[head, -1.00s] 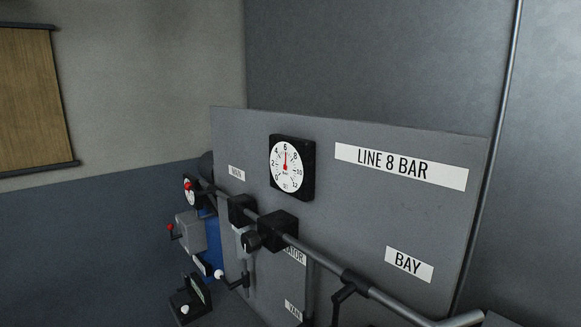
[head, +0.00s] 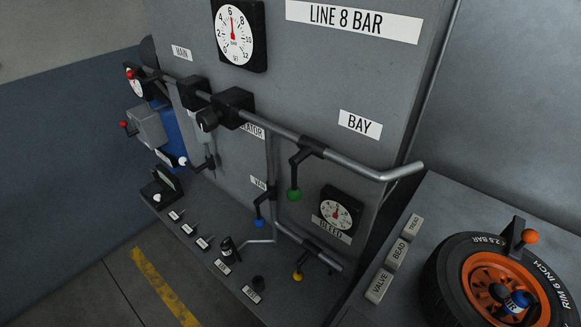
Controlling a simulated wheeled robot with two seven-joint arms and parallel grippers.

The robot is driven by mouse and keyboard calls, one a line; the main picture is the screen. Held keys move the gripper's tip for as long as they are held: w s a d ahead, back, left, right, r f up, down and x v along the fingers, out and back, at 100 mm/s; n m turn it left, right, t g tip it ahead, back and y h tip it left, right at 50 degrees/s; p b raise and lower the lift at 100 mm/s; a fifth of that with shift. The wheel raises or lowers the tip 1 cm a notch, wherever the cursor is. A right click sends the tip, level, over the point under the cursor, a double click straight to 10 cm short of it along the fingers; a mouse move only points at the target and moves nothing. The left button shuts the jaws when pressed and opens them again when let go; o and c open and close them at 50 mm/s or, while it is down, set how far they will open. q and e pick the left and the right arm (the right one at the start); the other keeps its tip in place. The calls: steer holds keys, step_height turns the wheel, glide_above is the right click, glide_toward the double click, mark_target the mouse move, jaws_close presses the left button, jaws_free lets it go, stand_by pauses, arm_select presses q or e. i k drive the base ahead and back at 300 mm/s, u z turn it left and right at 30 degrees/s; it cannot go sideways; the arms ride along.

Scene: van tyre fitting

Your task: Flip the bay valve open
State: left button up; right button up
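The bay valve (head: 299,158) sits on the grey pipe just left of the BAY label (head: 360,124). Its black lever hangs down from the pipe, crosswise to it, and ends in a green knob (head: 294,194). Neither of my grippers shows in the head view, so nothing is seen touching the valve.
Below hang a blue-knobbed lever (head: 259,222) and a yellow-knobbed lever (head: 298,276). A small gauge (head: 340,208) is right of the green knob. The large gauge (head: 239,33) reads about 6. A tyre on an orange rim (head: 500,285) lies at right. Space before the green knob looks clear.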

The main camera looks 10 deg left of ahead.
mark_target(293, 194)
steer(key=k, duration=0.5)
steer(key=u, duration=1.2)
steer(key=k, duration=1.05)
steer(key=z, duration=1.3)
steer(key=i, duration=0.5)
steer(key=u, duration=0.1)
